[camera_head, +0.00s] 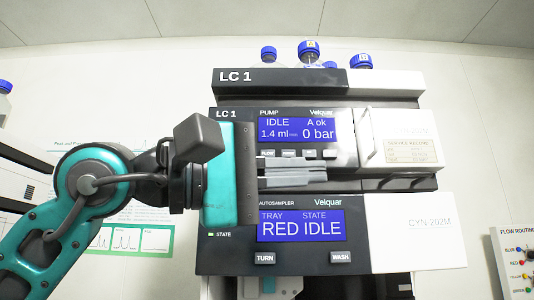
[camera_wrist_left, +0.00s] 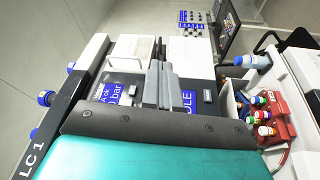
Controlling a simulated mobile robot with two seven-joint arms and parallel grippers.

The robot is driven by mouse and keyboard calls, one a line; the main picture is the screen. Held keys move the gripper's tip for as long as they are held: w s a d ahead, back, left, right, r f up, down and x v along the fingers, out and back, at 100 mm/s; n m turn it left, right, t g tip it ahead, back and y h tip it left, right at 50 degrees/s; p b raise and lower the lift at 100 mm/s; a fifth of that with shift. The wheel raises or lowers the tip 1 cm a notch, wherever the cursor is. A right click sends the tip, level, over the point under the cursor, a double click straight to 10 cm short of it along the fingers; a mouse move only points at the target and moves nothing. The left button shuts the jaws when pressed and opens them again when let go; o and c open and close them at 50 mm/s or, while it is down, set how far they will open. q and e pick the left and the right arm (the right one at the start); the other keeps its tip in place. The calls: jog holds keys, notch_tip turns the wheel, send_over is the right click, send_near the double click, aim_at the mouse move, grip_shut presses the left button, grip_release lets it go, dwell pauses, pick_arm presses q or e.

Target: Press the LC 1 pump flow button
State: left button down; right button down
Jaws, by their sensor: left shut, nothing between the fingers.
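The LC 1 pump module (camera_head: 228,113) has a blue display (camera_head: 296,129) reading IDLE, A ok, 1.4 ml/min and 0 bar. The pump flow button (camera_head: 267,153) is the leftmost in the row of small buttons under that display. My left gripper (camera_head: 326,174) comes in from the left, with its fingers shut and empty, pointing right. The fingers lie just below the button row in the head view, and the flow button shows above them. I cannot tell whether they touch the panel. The left wrist view shows the shut fingers (camera_wrist_left: 160,66) beside the pump display (camera_wrist_left: 110,92). My right gripper is not in view.
The autosampler display (camera_head: 301,226) below reads RED and IDLE, with TURN (camera_head: 265,258) and WASH (camera_head: 340,257) buttons under it. Blue-capped bottles (camera_head: 309,51) stand on top of the stack. A flow routing panel (camera_head: 516,262) is at the right edge.

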aim_at(261, 145)
pick_arm(q)
jog(key=a+r+m+t+y, duration=0.1)
jog(key=a+r+t+y, duration=0.3)
jog(key=r+t+y, duration=0.1)
notch_tip(261, 145, up, 2)
jog(key=shift+a+t, duration=0.2)
jog(key=shift+t, duration=0.7)
jog(key=shift+w+p, duration=1.7)
jog(key=shift+w, duration=2.65)
jog(key=shift+w, duration=0.4)
